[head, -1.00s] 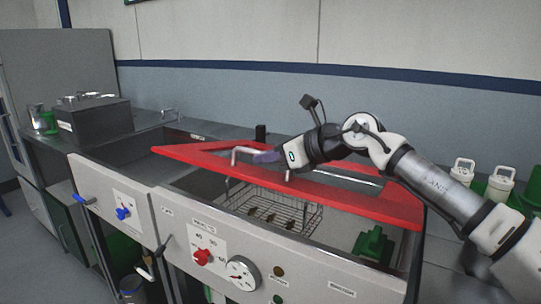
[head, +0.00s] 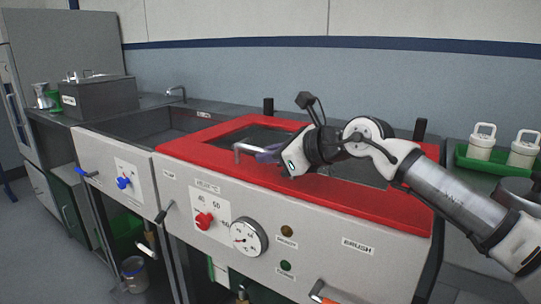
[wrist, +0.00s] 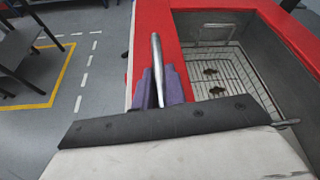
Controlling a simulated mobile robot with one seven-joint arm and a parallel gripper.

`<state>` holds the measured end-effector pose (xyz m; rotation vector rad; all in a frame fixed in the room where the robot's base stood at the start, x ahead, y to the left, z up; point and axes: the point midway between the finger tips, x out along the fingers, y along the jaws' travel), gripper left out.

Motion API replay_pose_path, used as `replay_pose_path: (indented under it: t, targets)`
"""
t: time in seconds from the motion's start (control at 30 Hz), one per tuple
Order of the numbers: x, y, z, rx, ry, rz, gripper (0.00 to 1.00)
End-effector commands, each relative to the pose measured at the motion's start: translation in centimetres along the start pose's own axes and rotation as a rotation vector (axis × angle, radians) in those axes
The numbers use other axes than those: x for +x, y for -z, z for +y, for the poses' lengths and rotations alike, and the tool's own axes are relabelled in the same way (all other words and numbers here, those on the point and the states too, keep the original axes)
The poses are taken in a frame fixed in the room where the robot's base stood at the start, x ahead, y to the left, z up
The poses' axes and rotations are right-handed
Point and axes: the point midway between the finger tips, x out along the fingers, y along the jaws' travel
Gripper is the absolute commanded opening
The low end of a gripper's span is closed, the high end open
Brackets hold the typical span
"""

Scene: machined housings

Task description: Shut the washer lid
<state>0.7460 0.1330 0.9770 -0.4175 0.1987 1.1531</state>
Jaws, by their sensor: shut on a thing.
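The washer lid (head: 385,205) is a red frame with a window, lying low and level over the washer tub in the head view. Its red edge (wrist: 150,15) also shows in the wrist view. My gripper (head: 268,154) is at the lid's front side, with its purple fingers shut on the metal lid handle (head: 243,149). In the wrist view the handle (wrist: 156,55) runs between the fingers (wrist: 160,86). A wire basket (wrist: 235,68) with small dark parts shows inside the lid's red border. Whether the lid touches the rim all round cannot be told.
The washer front (head: 330,250) carries a red knob (head: 203,221) and a round dial (head: 245,238). An open sink (head: 150,125) lies to the left. A green tray (head: 480,163) with white-topped containers stands at right. Black posts rise behind the lid.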

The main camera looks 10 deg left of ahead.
Motion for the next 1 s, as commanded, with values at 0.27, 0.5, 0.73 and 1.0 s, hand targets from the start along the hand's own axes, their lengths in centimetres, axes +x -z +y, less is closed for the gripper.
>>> replay_pose_path:
  t: [0.27, 0.5, 0.73, 1.0]
  targets:
    - [0.4, 0.9, 0.5, 0.009, -0.016, 0.019, 0.15]
    - [0.3, 0.7, 0.4, 0.006, -0.012, 0.013, 0.34]
    - [-0.1, 0.5, 0.2, 0.006, -0.009, 0.010, 0.34]
    - [-4.5, 0.5, 0.1, 0.008, -0.006, 0.008, 0.34]
